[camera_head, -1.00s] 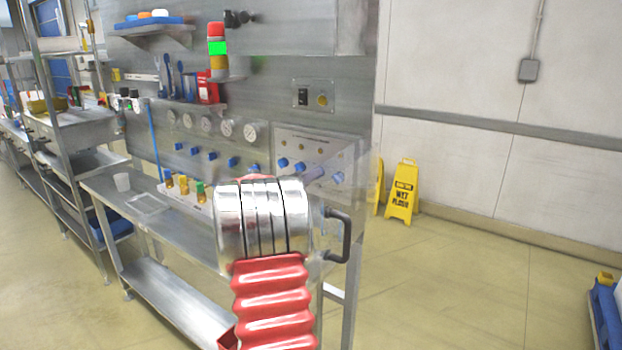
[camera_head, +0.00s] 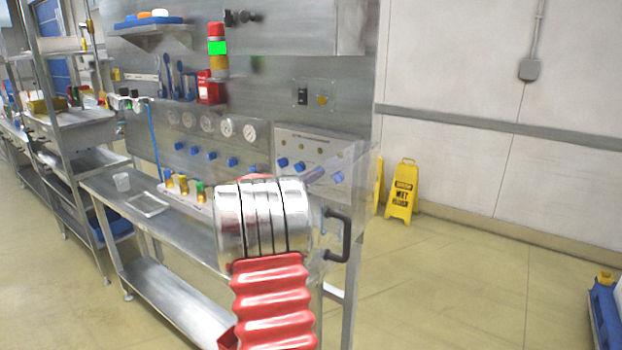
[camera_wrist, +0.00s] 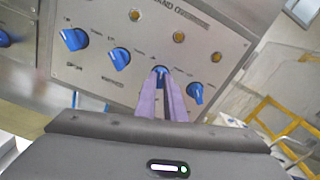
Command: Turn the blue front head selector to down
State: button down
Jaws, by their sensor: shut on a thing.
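A grey control panel (camera_wrist: 210,50) carries a row of several blue selector knobs in the wrist view. My gripper (camera_wrist: 161,78) has its two purple fingers closed on one blue selector (camera_wrist: 160,71), the third from the left in that row. The fingers hide much of this knob, so I cannot tell exactly which way it points. The small labels are too blurred to read which selector is the front head one. In the head view my gripper (camera_head: 314,175) reaches the panel, mostly hidden behind my wrist.
Neighbouring blue knobs (camera_wrist: 120,58) and (camera_wrist: 195,93) sit close on both sides of my fingers. A steel bench (camera_head: 150,215) with a cup and coloured fittings stands below left. Yellow wet-floor signs (camera_head: 402,190) stand right on open floor.

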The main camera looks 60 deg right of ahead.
jog(key=m, duration=1.2)
jog(key=shift+w, duration=0.1)
jog(key=shift+m, duration=0.3)
jog(key=c, duration=1.8)
grip_release()
jog(key=shift+c, duration=0.2)
jog(key=shift+a, duration=0.1)
jog(key=w+a, duration=0.2)
jog(key=a, duration=1.1)
jog(key=shift+a, duration=0.2)
